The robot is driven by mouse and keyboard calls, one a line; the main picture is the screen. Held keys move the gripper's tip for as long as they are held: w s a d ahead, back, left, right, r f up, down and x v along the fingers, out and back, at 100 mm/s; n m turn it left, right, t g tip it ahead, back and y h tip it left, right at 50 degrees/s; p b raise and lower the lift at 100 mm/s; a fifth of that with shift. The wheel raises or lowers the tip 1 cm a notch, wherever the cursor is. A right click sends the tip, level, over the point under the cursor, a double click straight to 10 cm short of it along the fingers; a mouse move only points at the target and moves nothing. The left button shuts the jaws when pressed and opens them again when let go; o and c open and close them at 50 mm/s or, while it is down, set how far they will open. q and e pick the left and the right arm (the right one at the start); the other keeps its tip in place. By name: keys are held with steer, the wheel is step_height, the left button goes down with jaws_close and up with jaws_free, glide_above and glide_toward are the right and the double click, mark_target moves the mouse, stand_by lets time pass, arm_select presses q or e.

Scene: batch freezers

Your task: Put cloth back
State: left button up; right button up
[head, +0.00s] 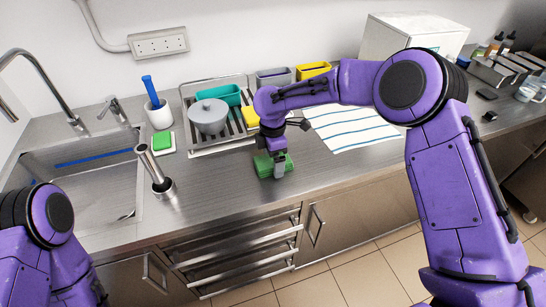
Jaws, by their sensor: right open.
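A white cloth with blue stripes (350,126) lies flat on the steel counter, partly behind my right arm. A small green bunched or rolled item (263,166) lies near the counter's front edge; I cannot tell for sure if it is a cloth. My right gripper (279,172) points down at this green item, with its grey fingers in front of and over it. The gripper is open; its fingers hide part of the item, and I cannot tell if they touch it. My left arm shows at the lower left, but its gripper is out of view.
A drying rack (192,117) holds a grey pot (208,116) and a teal container (225,95). The sink (80,180), a steel tamper-like tool (158,180), a green sponge (162,140) and a brush cup (159,115) are left. Grey and yellow bins (313,70) stand behind.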

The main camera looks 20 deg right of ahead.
step_height(320, 180, up, 12)
steer(key=b, duration=0.1)
steer(key=shift+r, duration=0.2)
